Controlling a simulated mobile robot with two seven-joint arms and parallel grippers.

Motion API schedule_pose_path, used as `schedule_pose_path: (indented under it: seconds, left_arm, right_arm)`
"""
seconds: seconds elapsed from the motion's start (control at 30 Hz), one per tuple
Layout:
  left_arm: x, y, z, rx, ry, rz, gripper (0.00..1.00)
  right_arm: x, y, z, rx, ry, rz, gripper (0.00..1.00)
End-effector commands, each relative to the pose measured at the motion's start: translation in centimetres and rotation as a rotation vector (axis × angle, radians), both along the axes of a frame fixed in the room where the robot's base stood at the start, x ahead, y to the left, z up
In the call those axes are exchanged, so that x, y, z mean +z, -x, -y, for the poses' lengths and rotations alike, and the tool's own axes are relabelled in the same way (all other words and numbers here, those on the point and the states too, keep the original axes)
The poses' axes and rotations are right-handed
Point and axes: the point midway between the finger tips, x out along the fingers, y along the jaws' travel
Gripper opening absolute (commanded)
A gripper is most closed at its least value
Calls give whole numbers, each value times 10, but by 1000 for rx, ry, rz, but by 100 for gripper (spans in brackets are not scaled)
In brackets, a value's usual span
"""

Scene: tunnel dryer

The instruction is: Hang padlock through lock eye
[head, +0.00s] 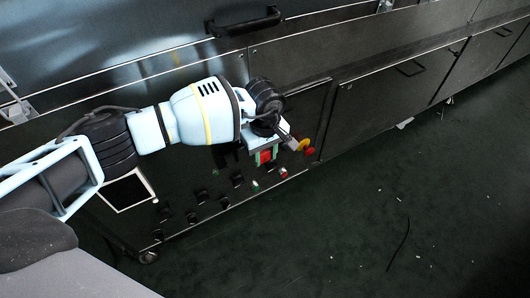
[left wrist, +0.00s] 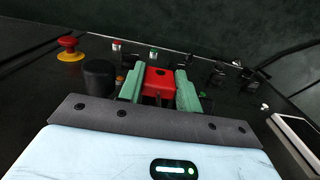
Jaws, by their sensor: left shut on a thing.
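A red padlock (left wrist: 157,80) sits between the two green fingers of my left gripper (left wrist: 160,88), which is shut on it. In the head view the red padlock (head: 266,156) shows between the fingers of my left gripper (head: 265,158), in front of the dryer's dark control panel. The shackle cannot be made out. I cannot pick out the lock eye in either view, nor tell whether the padlock touches the panel. My right gripper is in neither view.
A red emergency stop on a yellow base (left wrist: 69,50) and a black knob (left wrist: 100,75) stand out left of the padlock in the wrist view. The panel also carries small red and green buttons, several black switches and a white-framed screen (head: 128,190). The floor (head: 340,230) is mostly clear.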

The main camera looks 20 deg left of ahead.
Motion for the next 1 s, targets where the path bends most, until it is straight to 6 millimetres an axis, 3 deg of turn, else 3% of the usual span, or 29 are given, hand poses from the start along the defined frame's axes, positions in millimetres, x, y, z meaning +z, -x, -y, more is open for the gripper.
schedule_pose_path:
  seconds: [1.0]
  left_arm:
    - [-22,0,0,0,-1,-1,10]
  right_arm:
    - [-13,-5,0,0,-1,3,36]
